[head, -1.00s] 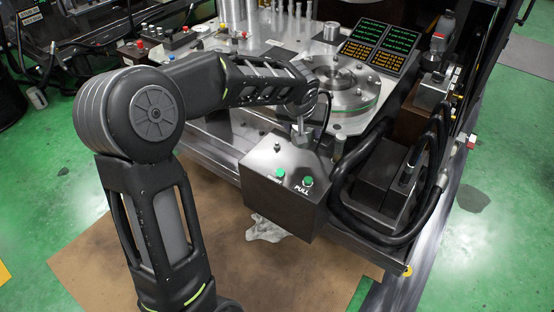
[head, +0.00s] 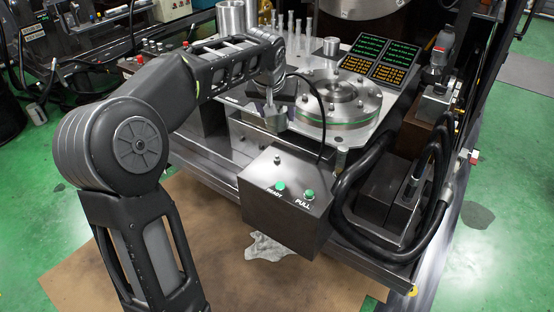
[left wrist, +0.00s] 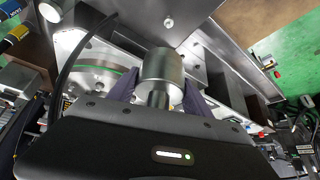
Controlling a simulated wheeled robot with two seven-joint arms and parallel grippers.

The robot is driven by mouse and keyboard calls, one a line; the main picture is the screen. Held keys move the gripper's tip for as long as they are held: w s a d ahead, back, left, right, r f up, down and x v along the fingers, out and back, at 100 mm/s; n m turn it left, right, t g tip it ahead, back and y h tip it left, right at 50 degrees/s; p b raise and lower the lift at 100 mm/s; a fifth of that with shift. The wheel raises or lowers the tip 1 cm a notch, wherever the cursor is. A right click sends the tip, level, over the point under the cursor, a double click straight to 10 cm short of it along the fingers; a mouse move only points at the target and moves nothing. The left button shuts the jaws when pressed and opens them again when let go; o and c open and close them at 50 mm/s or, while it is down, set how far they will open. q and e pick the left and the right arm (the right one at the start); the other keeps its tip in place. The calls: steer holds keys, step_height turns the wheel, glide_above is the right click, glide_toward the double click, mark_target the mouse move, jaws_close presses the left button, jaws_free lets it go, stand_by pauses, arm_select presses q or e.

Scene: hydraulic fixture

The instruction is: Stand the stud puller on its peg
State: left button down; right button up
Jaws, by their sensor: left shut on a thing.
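My left gripper (head: 270,98) is shut on the stud puller (head: 275,120), a short grey metal cylinder with a narrower neck. My right gripper is not in view.
The control box (head: 262,194) has green READY and PULL buttons. Round flange fixture (head: 352,95), several slim upright studs (head: 298,28), metal cylinders (head: 230,18) and screens (head: 381,60) occupy the bench. Thick hoses (head: 345,205) loop at right.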

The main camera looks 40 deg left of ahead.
mark_target(277, 127)
arm_select(q)
step_height(277, 127, down, 4)
steer(key=shift+f+b, duration=0.1)
steer(key=shift+b, duration=0.6)
steer(key=shift+f, duration=0.25)
steer(key=shift+w+f+b, duration=0.1)
steer(key=shift+f+b, duration=0.65)
steer(key=shift+f, duration=1.75)
steer(key=shift+f+b, duration=0.55)
steer(key=shift+f, duration=0.05)
